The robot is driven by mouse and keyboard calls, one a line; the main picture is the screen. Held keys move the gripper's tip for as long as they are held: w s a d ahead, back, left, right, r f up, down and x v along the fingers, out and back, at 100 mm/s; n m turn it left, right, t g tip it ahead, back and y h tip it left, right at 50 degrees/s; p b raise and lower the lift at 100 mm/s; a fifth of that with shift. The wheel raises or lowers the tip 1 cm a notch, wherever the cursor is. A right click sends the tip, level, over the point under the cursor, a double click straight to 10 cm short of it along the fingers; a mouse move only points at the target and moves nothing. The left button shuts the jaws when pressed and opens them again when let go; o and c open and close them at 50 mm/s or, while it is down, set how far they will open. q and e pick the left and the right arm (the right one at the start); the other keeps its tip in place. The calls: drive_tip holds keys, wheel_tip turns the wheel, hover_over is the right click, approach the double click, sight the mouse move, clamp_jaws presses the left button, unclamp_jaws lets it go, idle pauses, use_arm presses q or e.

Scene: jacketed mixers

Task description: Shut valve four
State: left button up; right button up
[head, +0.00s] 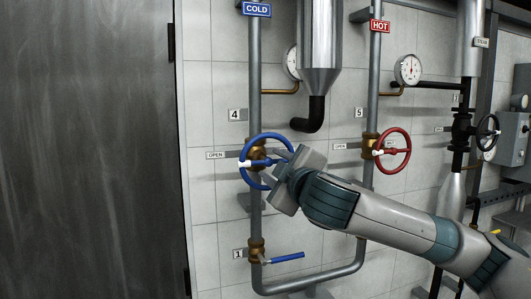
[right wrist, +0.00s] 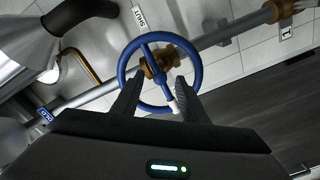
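Valve four is a blue handwheel (head: 262,135) on a brass body on the grey COLD pipe, below the "4" plate (head: 238,115). Its white-marked spoke points left, towards the OPEN label (head: 216,155). My right gripper (head: 280,165) is at the wheel's right side in the head view. In the right wrist view, the gripper (right wrist: 158,76) is open, its two dark fingers spread over the blue wheel (right wrist: 198,70), with spokes and hub between them. I cannot tell whether they touch it. A SHUT label (right wrist: 140,17) shows there. My left gripper is out of view.
A red handwheel (head: 408,150) on the HOT pipe stands to the right. A blue lever valve (head: 287,257) sits below, by plate 1. A steel vessel with a black elbow outlet (head: 311,120) hangs above. A dark panel (head: 90,150) fills the left.

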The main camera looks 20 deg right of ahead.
sight(269, 161)
drive_tip(key=w+p, duration=0.1)
drive_tip(key=w, duration=0.3)
drive_tip(key=shift+w+a+r+p, duration=0.1)
drive_tip(key=shift+r+p, duration=0.05)
drive_tip(key=shift+p, duration=0.15)
drive_tip(key=shift+w+p, duration=0.3)
drive_tip(key=shift+w, duration=0.55)
